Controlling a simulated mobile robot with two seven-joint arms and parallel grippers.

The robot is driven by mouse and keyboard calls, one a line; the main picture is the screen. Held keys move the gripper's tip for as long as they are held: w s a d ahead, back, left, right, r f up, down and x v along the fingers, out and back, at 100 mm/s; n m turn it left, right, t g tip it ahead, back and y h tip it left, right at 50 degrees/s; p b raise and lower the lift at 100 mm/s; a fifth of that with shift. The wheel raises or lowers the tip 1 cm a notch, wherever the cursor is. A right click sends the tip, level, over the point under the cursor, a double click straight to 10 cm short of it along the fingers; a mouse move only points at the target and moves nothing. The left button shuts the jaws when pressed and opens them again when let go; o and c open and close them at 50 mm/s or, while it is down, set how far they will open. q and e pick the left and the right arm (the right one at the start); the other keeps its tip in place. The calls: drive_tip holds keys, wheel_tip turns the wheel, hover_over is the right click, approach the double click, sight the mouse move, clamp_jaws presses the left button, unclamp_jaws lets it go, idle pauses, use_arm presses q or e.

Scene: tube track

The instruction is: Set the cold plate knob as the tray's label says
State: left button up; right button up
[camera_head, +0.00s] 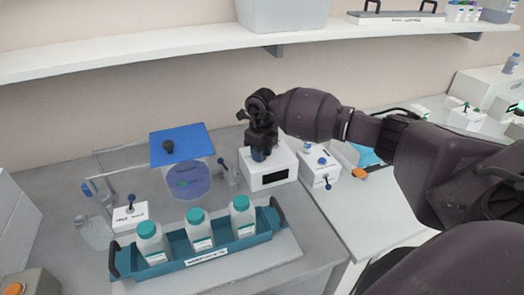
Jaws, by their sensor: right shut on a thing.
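My right gripper (261,143) reaches in from the right and points down over a white box with a dark display (268,173). It is shut on a small blue knob (258,155) on top of that box; the fingers hide most of the knob, so its setting cannot be told. The display shows no readable figures. A blue tray (243,244) with dark end handles stands at the front, holding three white bottles with teal caps (197,230). Its white front label (206,257) is too small to read. My left gripper is not in view.
A blue-lidded clear vessel (182,146) stands left of the box. White switch boxes with small levers stand at the right (320,166) and left (130,216). A shelf (150,52) runs above. An orange object (360,174) lies on the right bench.

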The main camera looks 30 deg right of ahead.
drive_tip(key=shift+r+m+p, duration=0.1)
drive_tip(key=shift+m+p, duration=0.3)
drive_tip(key=shift+m, duration=1.1)
drive_tip(key=o, duration=0.9)
drive_tip(key=shift+o, duration=0.2)
wheel_tip(320, 180, up, 11)
drive_tip(key=shift+f, duration=0.2)
